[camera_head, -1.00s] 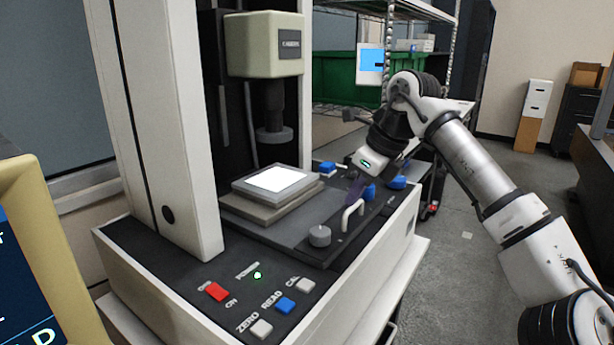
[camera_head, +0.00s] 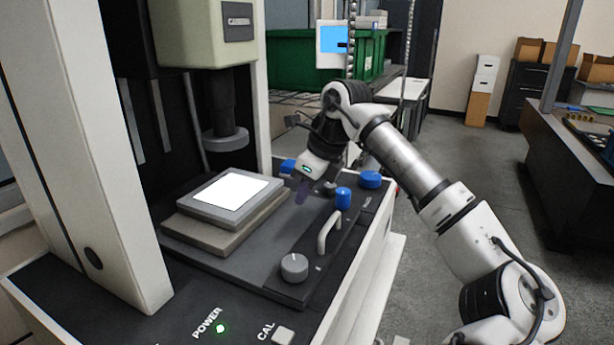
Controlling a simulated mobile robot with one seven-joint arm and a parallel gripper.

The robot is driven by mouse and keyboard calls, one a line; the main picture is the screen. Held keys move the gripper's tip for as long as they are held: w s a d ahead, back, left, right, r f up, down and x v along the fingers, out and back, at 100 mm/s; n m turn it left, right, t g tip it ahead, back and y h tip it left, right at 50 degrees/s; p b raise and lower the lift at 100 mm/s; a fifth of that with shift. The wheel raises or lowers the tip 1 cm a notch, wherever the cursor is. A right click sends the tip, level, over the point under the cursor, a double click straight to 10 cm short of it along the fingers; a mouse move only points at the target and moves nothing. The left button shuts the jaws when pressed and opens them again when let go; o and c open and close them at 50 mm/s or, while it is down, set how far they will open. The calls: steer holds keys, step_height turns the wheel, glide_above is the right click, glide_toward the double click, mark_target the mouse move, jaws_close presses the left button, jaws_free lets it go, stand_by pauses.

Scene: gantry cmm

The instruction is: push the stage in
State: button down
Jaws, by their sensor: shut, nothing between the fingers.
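The stage is a grey sliding plate (camera_head: 248,268) on the machine's dark base, with a raised block and a white lit square (camera_head: 229,190) on top. Its front edge bears a pale arched handle (camera_head: 327,235) and a round grey knob (camera_head: 294,267). My gripper (camera_head: 301,197) is shut and empty. It points down over the stage's right part, behind the handle and right of the lit square, apart from the handle in the picture. I cannot tell whether its tips touch the plate.
A dark lens barrel (camera_head: 224,138) hangs above the stage. Blue knobs (camera_head: 343,199) stand right of my gripper, another (camera_head: 370,180) beyond. A white column (camera_head: 75,130) rises at left. A green POWER light (camera_head: 220,328) and CAL button (camera_head: 283,335) sit in front. Floor at right is clear.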

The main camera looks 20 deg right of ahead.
mark_target(270, 206)
steer(key=x, duration=0.4)
steer(key=shift+w+a+f+p, duration=0.1)
steer(key=shift+w+a+p, duration=0.65)
steer(key=shift+w+a, duration=0.65)
steer(key=shift+w, duration=0.15)
steer(key=shift+w+a+f, duration=0.1)
steer(key=shift+w+a, duration=0.7)
steer(key=shift+a, duration=0.05)
steer(key=shift+s+d, duration=0.1)
